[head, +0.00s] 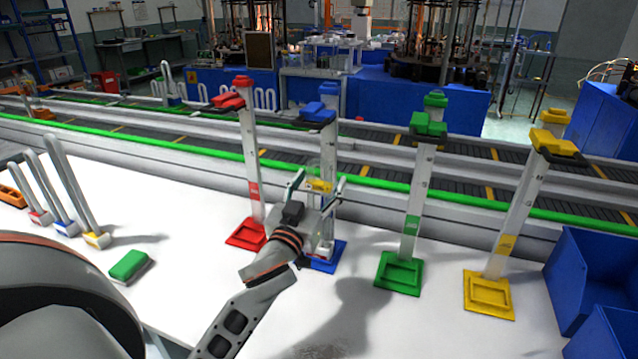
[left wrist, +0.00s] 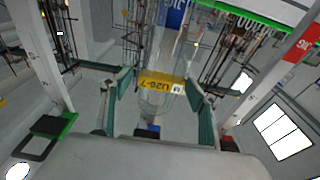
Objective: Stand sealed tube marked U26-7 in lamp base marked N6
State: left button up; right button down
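The clear tube with a yellow label (head: 319,186) is upright in front of the blue stand (head: 322,140). In the left wrist view, its yellow label (left wrist: 161,83) is upside down and reads roughly U26-7. My left gripper (head: 319,181) has its fingers on both sides of the tube, with gaps beside it. The left wrist view also shows the spread green-padded fingers of this gripper (left wrist: 159,92). What supports the tube is unclear. No N6 marking is readable. My right gripper is not in view.
Red (head: 247,160), green (head: 413,190) and yellow (head: 517,215) stands flank the blue one. A green block (head: 129,265) lies on the white table at left. Tall arched tubes with coloured bases (head: 67,228) stand at far left. Blue bins (head: 590,275) are at right; a conveyor runs behind.

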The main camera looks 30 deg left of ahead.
pick_arm(q)
jog(key=shift+s, duration=0.1)
jog(key=shift+s+d+f, duration=0.15)
jog(key=shift+s, duration=0.1)
jog(key=v, duration=1.1)
jog(key=shift+s, duration=0.15)
